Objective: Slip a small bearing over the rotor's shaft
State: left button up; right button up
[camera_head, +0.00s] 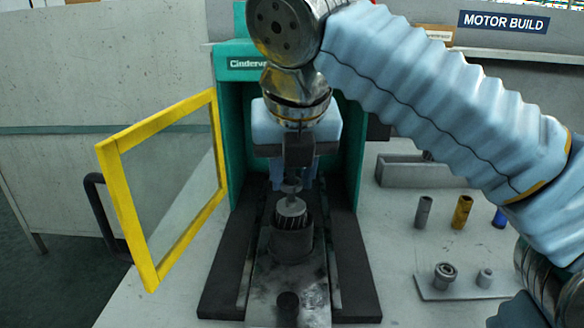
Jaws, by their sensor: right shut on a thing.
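The rotor (291,209) stands upright in a dark round holder (291,243) on the press bed, in the middle of the head view. Its top is pale and its dark ribbed body shows below. My right gripper (291,181) points straight down above the rotor, inside the green press. It is shut on a small grey ring, the small bearing (291,188), right over the rotor's top. I cannot tell whether the bearing is around the shaft or just above it. The fingertips are dark and small here. My left gripper is not in view.
The green press frame (227,130) surrounds my right gripper. Its yellow-framed door (113,190) stands open at left. At right, a pale plate (432,293) holds a large ring (445,272) and a smaller one (485,278). Grey (423,212), brass (462,212) and blue (499,218) cylinders stand behind.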

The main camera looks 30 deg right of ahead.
jog(key=o, duration=0.9)
jog(key=shift+c, duration=0.2)
jog(key=shift+o, duration=0.5)
jog(key=shift+o, duration=0.8)
notch_tip(320, 180, up, 3)
jog(key=p, duration=0.3)
jog(key=shift+r, duration=0.95)
